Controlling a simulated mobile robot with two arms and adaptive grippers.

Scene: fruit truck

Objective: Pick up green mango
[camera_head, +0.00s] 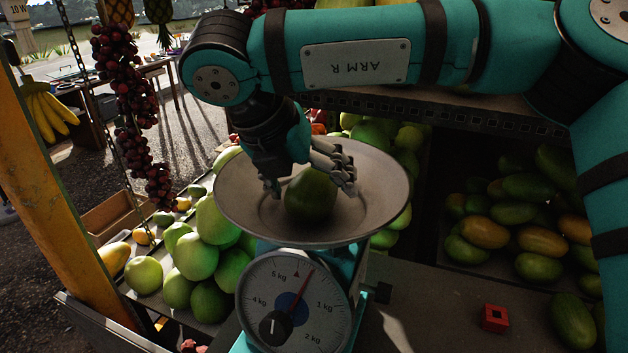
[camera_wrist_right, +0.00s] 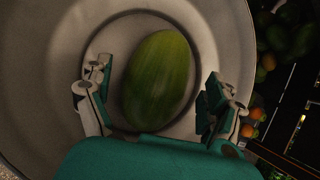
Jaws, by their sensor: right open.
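A green mango (camera_head: 311,196) lies in the round metal pan (camera_head: 237,205) of a weighing scale (camera_head: 293,303). The mango also shows in the right wrist view (camera_wrist_right: 158,80), lengthwise between the fingers, in the middle of the pan (camera_wrist_right: 42,60). My right gripper (camera_head: 308,180) is over the pan, with its fingers down around the mango. In the right wrist view the right gripper (camera_wrist_right: 153,92) is open, with a finger on each side of the mango and a visible gap on both sides. My left gripper is not in view.
Green fruits (camera_head: 195,249) are piled left of the scale. More mangoes (camera_head: 530,230) lie in a crate at the right. A small red block (camera_head: 494,318) is on the dark counter. A yellow post (camera_head: 48,160) and hanging red fruit (camera_head: 125,95) stand at the left.

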